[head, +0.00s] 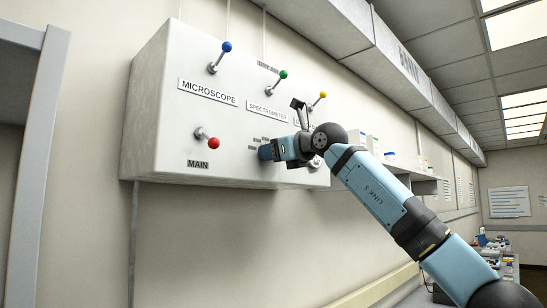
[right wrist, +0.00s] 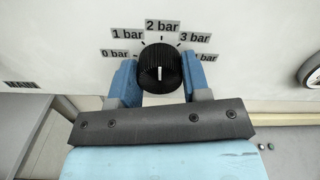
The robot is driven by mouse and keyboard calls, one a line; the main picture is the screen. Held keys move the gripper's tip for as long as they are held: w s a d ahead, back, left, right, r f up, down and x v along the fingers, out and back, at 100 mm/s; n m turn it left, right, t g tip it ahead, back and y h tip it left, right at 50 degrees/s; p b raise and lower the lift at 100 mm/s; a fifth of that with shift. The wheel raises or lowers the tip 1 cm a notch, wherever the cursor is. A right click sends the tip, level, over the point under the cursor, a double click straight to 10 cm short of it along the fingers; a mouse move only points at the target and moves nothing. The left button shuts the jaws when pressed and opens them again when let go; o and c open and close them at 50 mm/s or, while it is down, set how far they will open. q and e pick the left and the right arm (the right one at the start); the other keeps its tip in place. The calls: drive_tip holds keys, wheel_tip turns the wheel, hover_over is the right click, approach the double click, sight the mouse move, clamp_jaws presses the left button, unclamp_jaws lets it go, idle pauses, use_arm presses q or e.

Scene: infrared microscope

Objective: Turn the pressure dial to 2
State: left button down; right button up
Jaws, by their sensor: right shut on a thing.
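The black pressure dial (right wrist: 158,66) sits on the pale panel in the right wrist view, with labels around it from 0 bar at left, past the 2 bar label (right wrist: 163,27) above, to the right. Its short white mark is about upright, toward 2 bar. My right gripper (right wrist: 159,78) is shut on the dial, one blue finger on each side. In the head view my right gripper (head: 266,152) is at the lower right of the white control box (head: 150,120) and hides the dial. My left gripper is not in view.
The box carries levers with blue (head: 227,46), green (head: 283,74), yellow (head: 322,94) and red (head: 213,143) knobs. The green and yellow ones are near my right arm. A round gauge (right wrist: 310,72) is at the right edge of the wrist view. A shelf (head: 425,184) lies behind my arm.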

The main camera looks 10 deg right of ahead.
drive_tip(key=shift+m, duration=0.4)
drive_tip(key=o, duration=0.9)
drive_tip(key=b+v, duration=0.3)
drive_tip(key=v, duration=1.1)
drive_tip(key=shift+a, duration=0.1)
